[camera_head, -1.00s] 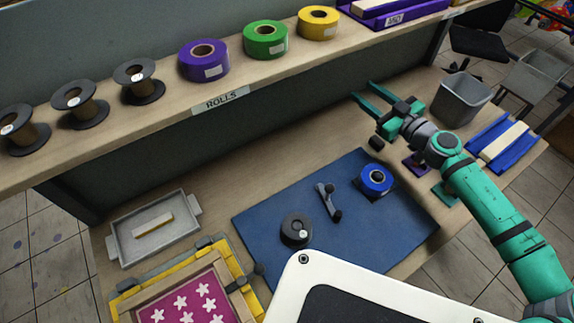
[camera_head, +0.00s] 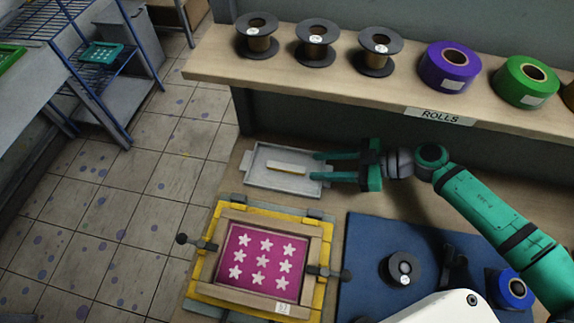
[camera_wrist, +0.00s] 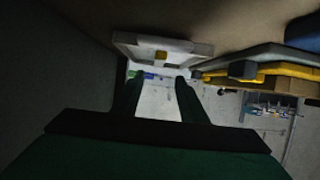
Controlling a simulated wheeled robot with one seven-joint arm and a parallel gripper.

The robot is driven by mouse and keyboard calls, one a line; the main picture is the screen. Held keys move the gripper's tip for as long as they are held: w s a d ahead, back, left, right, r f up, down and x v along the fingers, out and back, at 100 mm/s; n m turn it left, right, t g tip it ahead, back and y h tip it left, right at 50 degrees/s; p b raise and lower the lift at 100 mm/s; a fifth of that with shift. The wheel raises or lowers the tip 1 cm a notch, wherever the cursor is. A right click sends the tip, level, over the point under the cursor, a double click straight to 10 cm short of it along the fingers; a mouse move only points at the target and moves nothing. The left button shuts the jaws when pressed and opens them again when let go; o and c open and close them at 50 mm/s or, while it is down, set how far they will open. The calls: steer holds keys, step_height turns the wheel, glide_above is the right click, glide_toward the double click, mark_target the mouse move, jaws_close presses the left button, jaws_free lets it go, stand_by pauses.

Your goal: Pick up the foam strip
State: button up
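The foam strip (camera_head: 287,168) is a short, pale cream bar with a yellowish side. It lies in the shallow grey tray (camera_head: 262,184) at the back left of the bench. It also shows end-on as a small yellow block in the wrist view (camera_wrist: 161,55), inside the tray (camera_wrist: 190,48). My gripper (camera_head: 316,169) is at the tray's right end, its two green fingers parallel and apart, pointing left toward the strip. The fingers are open and empty. The strip's end is a little beyond the fingertips. The head view does not settle the fingertips' height over the tray rim.
A yellow-clamped screen frame (camera_head: 310,240) with white stars on magenta stands in front of the tray. A blue mat (camera_head: 365,245) with a black roll (camera_head: 402,269) and a blue roll (camera_head: 511,289) lies to the right. The shelf (camera_head: 300,84) with spools overhangs the back.

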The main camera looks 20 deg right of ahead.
mark_target(286, 166)
steer(key=x, duration=0.9)
steer(key=shift+w+f, duration=0.15)
steer(key=shift+w, duration=0.05)
jaws_close()
